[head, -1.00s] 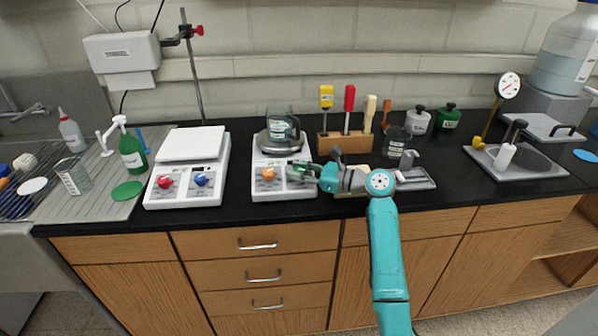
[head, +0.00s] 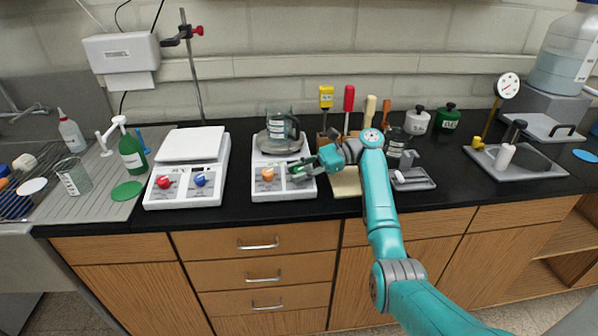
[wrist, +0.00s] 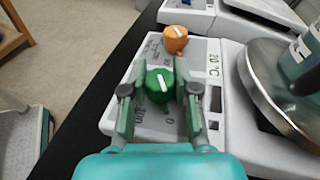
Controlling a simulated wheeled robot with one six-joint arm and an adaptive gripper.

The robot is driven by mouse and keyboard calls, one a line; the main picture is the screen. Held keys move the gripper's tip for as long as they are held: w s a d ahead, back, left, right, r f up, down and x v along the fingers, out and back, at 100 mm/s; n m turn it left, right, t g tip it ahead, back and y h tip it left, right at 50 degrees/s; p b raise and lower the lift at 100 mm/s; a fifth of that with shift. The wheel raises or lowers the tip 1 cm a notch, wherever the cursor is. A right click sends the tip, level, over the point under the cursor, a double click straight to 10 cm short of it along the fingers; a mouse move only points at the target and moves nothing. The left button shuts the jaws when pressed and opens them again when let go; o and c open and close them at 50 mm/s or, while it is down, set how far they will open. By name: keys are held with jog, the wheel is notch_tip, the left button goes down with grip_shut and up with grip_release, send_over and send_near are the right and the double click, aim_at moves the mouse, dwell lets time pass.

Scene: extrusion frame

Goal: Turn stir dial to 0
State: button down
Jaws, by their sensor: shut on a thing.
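The middle hotplate (head: 283,190) is white with an orange dial (head: 268,174) and a green dial on its front panel. In the wrist view the green dial (wrist: 160,85) sits between my fingers, with a white mark running roughly up and down across it. A printed 0 (wrist: 170,121) shows on the panel below the dial in that view. My gripper (head: 301,172) is shut on the green dial and mostly hides it in the head view. The orange dial (wrist: 175,38) is beyond it in the wrist view. The printed word beside the dial is hard to read.
A glass vessel (head: 279,125) stands on the hotplate's round top. A second white device (head: 187,180) with red and blue dials is to the left. A screwdriver rack (head: 345,137) is behind my arm, and a grey tray (head: 415,183) is to the right.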

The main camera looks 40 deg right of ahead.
aim_at(299, 169)
jog(key=shift+g, duration=0.3)
jog(key=c, duration=0.9)
grip_release()
jog(key=shift+o, duration=0.2)
notch_tip(299, 169, up, 10)
jog(key=shift+f, duration=0.1)
